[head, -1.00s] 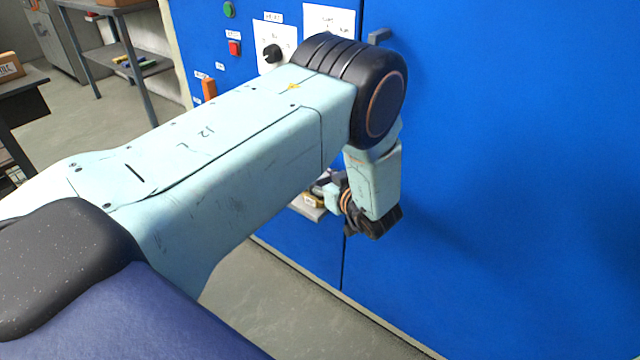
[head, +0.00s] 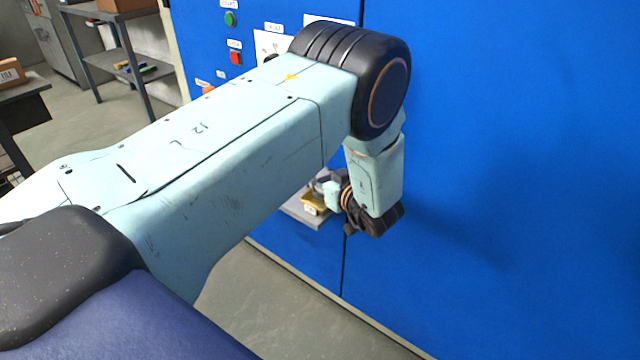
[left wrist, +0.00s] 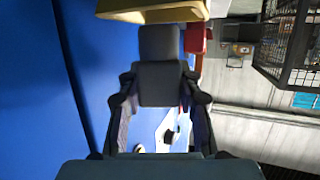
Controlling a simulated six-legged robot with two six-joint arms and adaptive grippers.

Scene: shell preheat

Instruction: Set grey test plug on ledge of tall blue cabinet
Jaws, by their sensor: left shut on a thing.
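The tall blue cabinet (head: 500,180) fills the right and middle of the head view. Its small grey ledge (head: 303,214) sticks out low on the front, partly hidden by my left arm. My left gripper (left wrist: 159,85) is shut on the grey test plug (left wrist: 160,86), a blocky grey piece between both fingers in the left wrist view. In the head view the gripper (head: 328,182) is mostly hidden behind my arm and lies close to the ledge. I cannot tell whether the plug touches the ledge. My right gripper is not in view.
A yellow tray-like thing (head: 313,204) sits on the ledge; a yellow edge (left wrist: 150,12) shows beyond the plug in the wrist view. The cabinet panel has a green button (head: 230,19) and a red button (head: 236,58). A grey shelf (head: 125,60) stands at the back left.

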